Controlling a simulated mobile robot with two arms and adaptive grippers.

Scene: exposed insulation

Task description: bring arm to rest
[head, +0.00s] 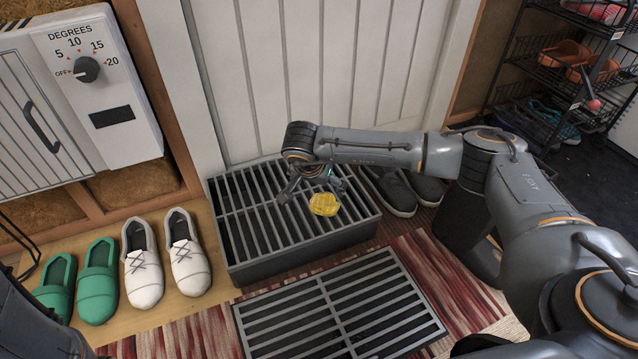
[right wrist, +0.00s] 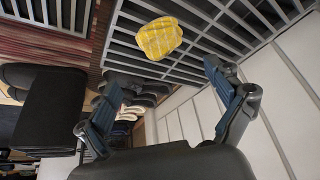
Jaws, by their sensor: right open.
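My right arm (head: 372,150) reaches in from the right, its forearm stretched out level over the dark slatted box by the white door. My right gripper (head: 308,190) hangs over this box, open and empty. In the right wrist view its two fingers (right wrist: 165,100) are spread wide with nothing between them. A yellow checked cloth (head: 324,204) lies crumpled on the slats of the box (head: 250,262), close to the gripper but apart from it. The cloth also shows in the right wrist view (right wrist: 159,38), beyond the fingertips. My left gripper is not in view.
A flat grate (head: 340,305) lies on the red striped rug (head: 440,270) in front. Green shoes (head: 97,281) and white shoes (head: 143,262) stand at left below a heater with a dial (head: 87,69). Grey shoes (head: 392,188) sit behind my arm. A shoe rack (head: 560,70) stands at right.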

